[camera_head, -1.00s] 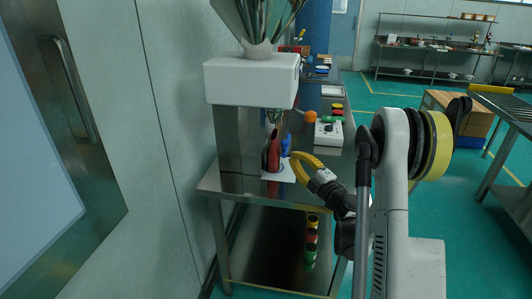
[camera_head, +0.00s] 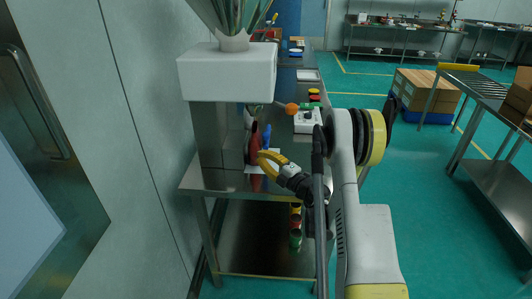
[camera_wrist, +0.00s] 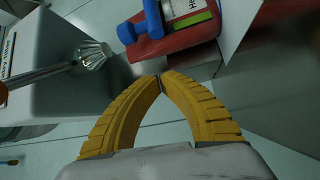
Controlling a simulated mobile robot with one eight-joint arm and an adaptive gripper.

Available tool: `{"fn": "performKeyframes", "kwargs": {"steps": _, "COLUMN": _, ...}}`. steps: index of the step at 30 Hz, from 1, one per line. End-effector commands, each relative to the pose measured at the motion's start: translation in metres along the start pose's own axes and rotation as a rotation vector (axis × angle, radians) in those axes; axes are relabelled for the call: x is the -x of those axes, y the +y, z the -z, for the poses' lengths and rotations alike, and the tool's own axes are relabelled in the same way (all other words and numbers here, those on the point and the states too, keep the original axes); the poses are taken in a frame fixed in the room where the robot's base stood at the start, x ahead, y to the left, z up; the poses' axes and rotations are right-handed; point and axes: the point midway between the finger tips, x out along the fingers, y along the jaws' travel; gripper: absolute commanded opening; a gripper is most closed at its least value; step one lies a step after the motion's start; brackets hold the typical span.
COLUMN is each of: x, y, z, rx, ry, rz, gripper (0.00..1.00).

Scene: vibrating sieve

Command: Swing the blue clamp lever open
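The blue clamp lever (camera_head: 266,136) stands upright beside a red body (camera_head: 254,148) on the steel table, under the white block. In the wrist view the blue lever (camera_wrist: 140,25) lies across the red body (camera_wrist: 180,40), just beyond my fingertips and a little left. My gripper (camera_head: 262,158) has yellow ribbed fingers and is right in front of the red body. In the wrist view the tips of my gripper (camera_wrist: 161,79) meet with nothing seen between them. They look apart from the lever. The lever's far end is cut off by the frame's top edge.
A wall is close on the left. Several coloured cylinders (camera_head: 295,225) stand on the lower shelf.

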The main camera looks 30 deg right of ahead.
Motion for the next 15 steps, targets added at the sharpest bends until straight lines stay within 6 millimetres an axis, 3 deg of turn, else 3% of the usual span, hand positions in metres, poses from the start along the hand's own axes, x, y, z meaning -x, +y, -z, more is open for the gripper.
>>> {"fn": "performKeyframes", "kwargs": {"steps": 2, "x": -0.015, "y": 0.008, "z": 0.002, "rx": -0.001, "ry": 0.001, "rz": 0.0, "gripper": 0.0}}
{"fn": "performKeyframes", "kwargs": {"steps": 10, "x": -0.067, "y": -0.003, "z": -0.001, "rx": 0.001, "ry": 0.0, "rz": 0.0, "gripper": 0.0}}
{"fn": "performKeyframes", "kwargs": {"steps": 15, "x": -0.047, "y": -0.002, "z": -0.023, "rx": 0.001, "ry": -0.004, "rz": -0.001, "gripper": 0.0}}
